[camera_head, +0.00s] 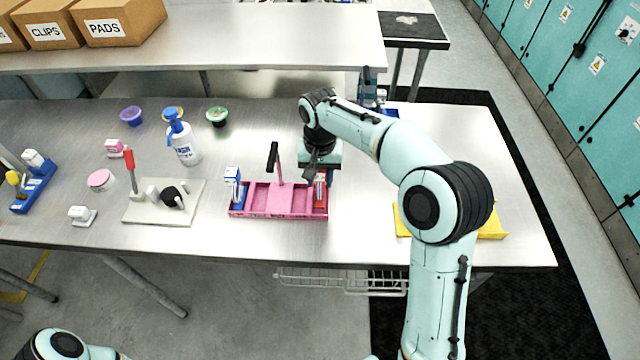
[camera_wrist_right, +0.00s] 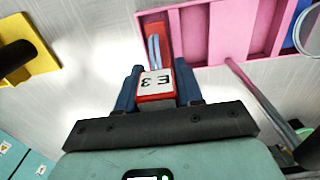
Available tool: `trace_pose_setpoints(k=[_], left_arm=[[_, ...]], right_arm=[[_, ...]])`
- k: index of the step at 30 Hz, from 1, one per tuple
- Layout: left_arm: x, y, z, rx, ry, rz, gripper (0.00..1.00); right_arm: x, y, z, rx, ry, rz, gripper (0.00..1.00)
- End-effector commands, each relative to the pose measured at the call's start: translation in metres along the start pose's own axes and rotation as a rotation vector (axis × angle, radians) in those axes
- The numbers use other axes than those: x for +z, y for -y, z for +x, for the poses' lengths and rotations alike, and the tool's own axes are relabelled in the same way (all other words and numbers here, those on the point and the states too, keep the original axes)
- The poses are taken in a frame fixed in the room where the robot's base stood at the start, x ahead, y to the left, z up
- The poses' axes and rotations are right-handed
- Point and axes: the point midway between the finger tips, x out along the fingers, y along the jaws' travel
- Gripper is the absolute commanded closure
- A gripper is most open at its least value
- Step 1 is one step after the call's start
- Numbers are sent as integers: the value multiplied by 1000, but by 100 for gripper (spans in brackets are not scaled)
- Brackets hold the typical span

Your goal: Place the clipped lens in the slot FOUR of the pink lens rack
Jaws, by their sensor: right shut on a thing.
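The pink lens rack (camera_head: 265,213) lies on the table, with a pink post and black top rising from its middle. My right gripper (camera_head: 318,175) points down at the rack's right end. In the wrist view the right gripper (camera_wrist_right: 157,85) is shut on a red clip with a white label (camera_wrist_right: 157,84), its blue fingers on both sides. The red clip and lens are at the rack's (camera_wrist_right: 230,30) end compartment; how deep they sit I cannot tell. A blue clip with a white label (camera_head: 233,185) stands in the rack's left end. The middle compartments look empty. Slot numbers are not readable.
A grey fixture (camera_head: 150,212) with a red-handled tool, a blue-capped bottle (camera_head: 184,145) and small bowls stand to the left. A blue rack (camera_head: 38,185) is at the far left. A yellow tray (camera_head: 492,236) lies partly under my right arm. Table in front of the pink rack is clear.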

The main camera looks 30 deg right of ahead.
Motion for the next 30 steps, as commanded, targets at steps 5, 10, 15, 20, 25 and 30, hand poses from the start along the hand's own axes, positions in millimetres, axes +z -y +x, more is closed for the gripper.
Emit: trace_pose_setpoints(k=[5,10,15,20,25,30], left_arm=[[3,3,6,-2,5,-2,50],[3,3,5,-2,4,-2,50],[3,3,6,-2,5,-2,50],[4,4,7,-2,5,-2,50],[4,4,6,-2,5,-2,50],[3,3,6,-2,5,-2,50]], right_arm=[[1,-1,25,1,2,1,95],[0,0,26,0,-1,1,95],[0,0,27,0,0,0,95],[0,0,30,0,0,0,45],[0,0,30,0,0,0,39],[0,0,28,0,-1,0,39]])
